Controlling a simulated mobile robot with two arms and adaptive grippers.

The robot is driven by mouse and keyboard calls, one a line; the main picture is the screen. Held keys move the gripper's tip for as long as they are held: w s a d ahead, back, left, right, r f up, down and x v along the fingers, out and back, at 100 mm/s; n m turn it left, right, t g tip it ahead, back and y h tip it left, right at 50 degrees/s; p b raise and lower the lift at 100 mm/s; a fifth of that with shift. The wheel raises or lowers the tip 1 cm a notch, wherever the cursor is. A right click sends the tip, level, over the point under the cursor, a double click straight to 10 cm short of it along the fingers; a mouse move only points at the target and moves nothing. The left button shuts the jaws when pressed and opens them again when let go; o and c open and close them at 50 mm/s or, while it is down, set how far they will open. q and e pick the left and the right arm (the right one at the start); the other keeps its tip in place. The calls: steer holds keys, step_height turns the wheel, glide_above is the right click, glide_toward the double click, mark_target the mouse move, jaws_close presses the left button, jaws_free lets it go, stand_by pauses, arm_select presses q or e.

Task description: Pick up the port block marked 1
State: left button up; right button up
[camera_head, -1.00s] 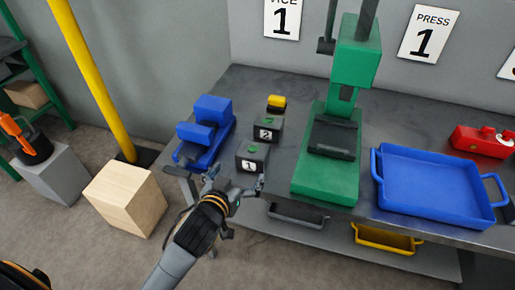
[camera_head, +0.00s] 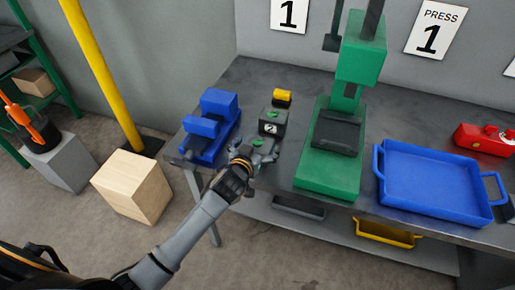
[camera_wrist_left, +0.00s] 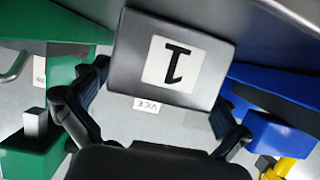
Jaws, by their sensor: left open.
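The port block marked 1 (camera_wrist_left: 188,96) is a dark grey block with a white label. It fills the upper middle of the left wrist view, its 1 upside down there. In the head view its green-marked top (camera_head: 259,142) shows just beyond my left gripper (camera_head: 256,154), which hides its front. My left gripper is open, with one finger on each side of the block in the wrist view (camera_wrist_left: 162,88). I cannot tell whether either finger touches it. The block marked 2 (camera_head: 271,127) stands right behind it. My right gripper is not in view.
A blue vice (camera_head: 212,125) stands left of the blocks and a green press (camera_head: 328,175) to their right. A yellow-topped block (camera_head: 282,97) is behind. A blue tray (camera_head: 437,207) lies further right on the grey bench (camera_head: 258,78).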

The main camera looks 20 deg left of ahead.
arm_select(q)
steer(key=c, duration=1.6)
steer(key=shift+w+r, duration=0.1)
steer(key=shift+r, duration=0.1)
steer(key=shift+c, duration=0.4)
